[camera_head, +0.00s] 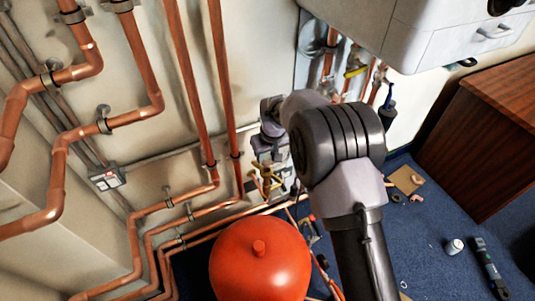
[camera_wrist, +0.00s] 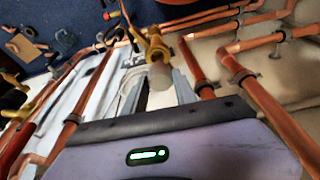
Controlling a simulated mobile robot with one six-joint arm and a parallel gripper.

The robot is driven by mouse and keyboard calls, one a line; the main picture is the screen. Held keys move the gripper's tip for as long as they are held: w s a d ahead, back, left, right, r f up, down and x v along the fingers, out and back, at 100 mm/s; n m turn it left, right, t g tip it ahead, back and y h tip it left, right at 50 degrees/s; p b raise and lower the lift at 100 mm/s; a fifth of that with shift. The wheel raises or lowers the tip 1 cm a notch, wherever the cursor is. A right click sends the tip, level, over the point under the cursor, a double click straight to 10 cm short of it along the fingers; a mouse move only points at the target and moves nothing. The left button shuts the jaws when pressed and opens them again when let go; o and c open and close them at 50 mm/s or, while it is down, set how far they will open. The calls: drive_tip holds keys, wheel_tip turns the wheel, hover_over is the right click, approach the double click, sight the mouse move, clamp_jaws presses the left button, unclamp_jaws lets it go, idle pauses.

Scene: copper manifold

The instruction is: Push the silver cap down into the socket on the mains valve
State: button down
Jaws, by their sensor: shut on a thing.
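The mains valve is a brass body that shows in the wrist view (camera_wrist: 154,45), just beyond my fingertips. In the head view, brass valve parts (camera_head: 266,178) show low on the wall, just below my gripper (camera_head: 270,150). In the wrist view my gripper (camera_wrist: 163,82) is shut on a pale silver cap (camera_wrist: 160,76), held between the two grey fingers. The cap lines up with the near end of the brass valve. I cannot tell whether the cap touches the socket or sits inside it. The cap is too small to make out in the head view.
Copper pipes (camera_head: 200,85) run along the wall left of my arm. A red round vessel (camera_head: 258,262) stands below the valve. A white boiler (camera_head: 440,35) hangs above right. A wooden cabinet (camera_head: 480,140) stands right. Loose items, including a white tub (camera_head: 454,247), lie on the blue floor.

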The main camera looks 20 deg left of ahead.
sight(267, 164)
drive_tip(key=shift+f, duration=0.1)
idle(0.3)
drive_tip(key=shift+s+d+f, duration=0.1)
drive_tip(key=shift+f, duration=1.2)
drive_tip(key=shift+f, duration=0.75)
drive_tip(key=c, duration=0.9)
unclamp_jaws()
drive_tip(key=p+v, duration=0.6)
drive_tip(key=v, duration=1.1)
drive_tip(key=shift+r, duration=0.25)
drive_tip(key=shift+s+d, duration=0.1)
drive_tip(key=shift+s, duration=0.05)
